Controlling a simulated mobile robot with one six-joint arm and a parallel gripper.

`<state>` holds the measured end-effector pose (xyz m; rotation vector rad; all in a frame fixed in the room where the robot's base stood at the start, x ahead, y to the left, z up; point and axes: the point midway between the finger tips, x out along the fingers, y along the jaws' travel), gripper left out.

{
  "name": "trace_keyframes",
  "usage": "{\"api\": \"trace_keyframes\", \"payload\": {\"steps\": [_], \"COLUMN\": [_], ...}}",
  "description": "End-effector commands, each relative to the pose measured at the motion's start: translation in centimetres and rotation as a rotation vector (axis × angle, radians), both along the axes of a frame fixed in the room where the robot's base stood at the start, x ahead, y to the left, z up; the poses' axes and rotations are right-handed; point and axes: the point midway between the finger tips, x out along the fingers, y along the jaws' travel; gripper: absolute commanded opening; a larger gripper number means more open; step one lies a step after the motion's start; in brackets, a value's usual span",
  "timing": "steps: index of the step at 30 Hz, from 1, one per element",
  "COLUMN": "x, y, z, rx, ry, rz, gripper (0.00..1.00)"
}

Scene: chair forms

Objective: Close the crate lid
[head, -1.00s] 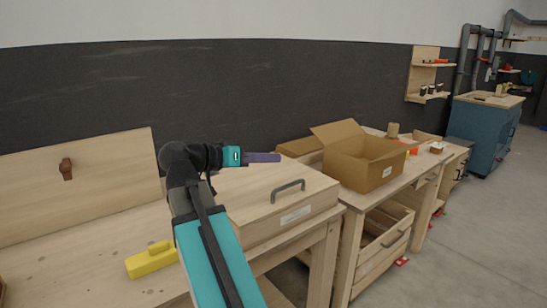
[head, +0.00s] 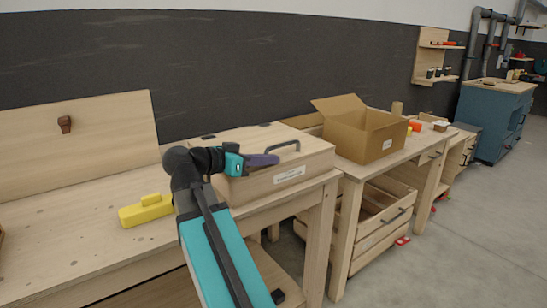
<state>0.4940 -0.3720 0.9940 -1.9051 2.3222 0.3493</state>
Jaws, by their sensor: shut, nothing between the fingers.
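The crate is a pale wooden box (head: 250,187) with a white label on its front, standing on the bench. Its lid (head: 235,142) lies flat across the top, with a dark grey bar handle (head: 283,146) and two dark hinge-like pieces along the back edge. No gap shows under the lid from here. My gripper (head: 277,160), teal with purple fingers, is shut and empty. It points right at the front left of the lid, just below the handle in the picture. It hides part of the lid's front edge, and I cannot tell whether it touches.
A yellow block-shaped object (head: 147,210) lies on the bench left of my arm. An upright wooden panel (head: 75,150) stands behind it. An open cardboard box (head: 365,130) stands on the bench to the right, above a slatted wooden crate (head: 375,220). The floor at right is mostly clear.

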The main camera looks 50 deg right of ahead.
Motion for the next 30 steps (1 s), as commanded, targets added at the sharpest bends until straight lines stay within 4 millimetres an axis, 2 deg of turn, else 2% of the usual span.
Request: {"api": "trace_keyframes", "payload": {"steps": [1,6,19,25,30], "x": [0.0,-0.1,-0.4,-0.5,-0.4], "y": [0.0,-0.1,-0.4,-0.5,-0.4], "z": [-0.6,-1.0,-1.2,-0.3,1.8], "rx": [0.008,0.014,0.016,0.013,0.004], "ry": [0.001,0.001,0.005,0.004,0.003], "rz": [-0.001,-0.005,-0.013,-0.014,-0.011], "gripper": [0.00,0.00,0.00,0.00,0.00]}}
